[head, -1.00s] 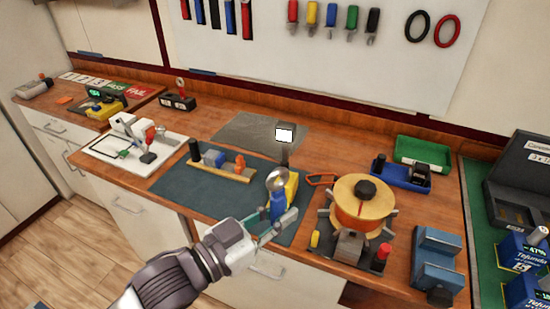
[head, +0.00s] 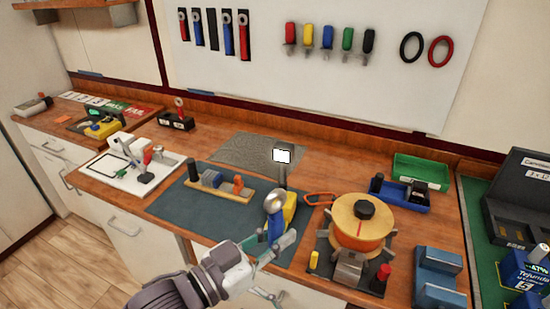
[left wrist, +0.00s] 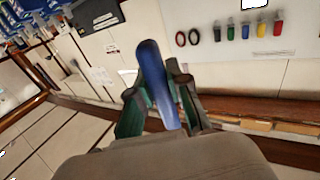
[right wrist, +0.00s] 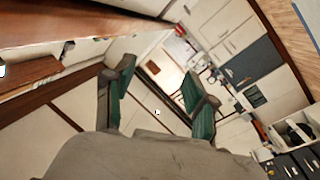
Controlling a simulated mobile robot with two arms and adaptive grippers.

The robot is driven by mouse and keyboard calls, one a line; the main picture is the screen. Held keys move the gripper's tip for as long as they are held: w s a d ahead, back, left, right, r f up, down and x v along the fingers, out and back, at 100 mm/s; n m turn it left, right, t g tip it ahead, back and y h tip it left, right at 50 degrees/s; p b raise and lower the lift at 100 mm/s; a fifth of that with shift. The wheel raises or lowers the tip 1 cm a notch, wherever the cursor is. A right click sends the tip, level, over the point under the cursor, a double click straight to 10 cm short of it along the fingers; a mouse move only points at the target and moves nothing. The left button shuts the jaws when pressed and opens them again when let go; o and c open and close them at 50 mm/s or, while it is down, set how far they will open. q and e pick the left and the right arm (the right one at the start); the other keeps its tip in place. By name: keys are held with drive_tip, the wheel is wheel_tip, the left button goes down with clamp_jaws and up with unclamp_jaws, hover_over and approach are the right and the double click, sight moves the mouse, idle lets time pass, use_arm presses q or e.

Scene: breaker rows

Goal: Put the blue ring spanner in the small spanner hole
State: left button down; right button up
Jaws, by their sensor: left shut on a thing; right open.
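My left gripper (head: 282,246) is shut on the blue ring spanner (head: 273,224) and holds it upright, ring end up, in front of the dark mat. The silver ring head stands above the fingers. In the left wrist view the blue handle (left wrist: 152,75) rises between the fingertips. On the wall board a dark spanner-shaped spot (head: 213,29) shows in the row of red and blue spanners (head: 228,34); I cannot tell whether it is the small spanner hole. My right gripper (right wrist: 155,95) is open and empty, and outside the head view.
A yellow object (head: 289,208) is just behind the spanner. A wooden rack (head: 218,188) lies on the dark mat (head: 180,214). A yellow reel (head: 345,212), a blue vise (head: 438,268) and a green tray (head: 422,168) stand to the right. The grey pad at the back is mostly bare.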

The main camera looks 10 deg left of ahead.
drive_tip(key=a+r+n+g+y, duration=0.3)
drive_tip(key=a+r+n+g, duration=0.25)
drive_tip(key=r, duration=0.45)
use_arm(q)
drive_tip(key=shift+w, duration=0.1)
use_arm(e)
wheel_tip(320, 180, up, 37)
drive_tip(key=n+g+h, duration=0.3)
drive_tip(key=n+h, duration=1.6)
drive_tip(key=n, duration=0.4)
hover_over(276, 211)
drive_tip(key=shift+w+a+r, duration=0.1)
drive_tip(key=shift+a+r, duration=0.05)
drive_tip(key=shift+a, duration=0.15)
drive_tip(key=shift+d+h, duration=0.2)
drive_tip(key=shift+h, duration=0.1)
drive_tip(key=shift+f, duration=0.4)
wheel_tip(276, 211, down, 11)
drive_tip(key=shift+w+f, duration=0.1)
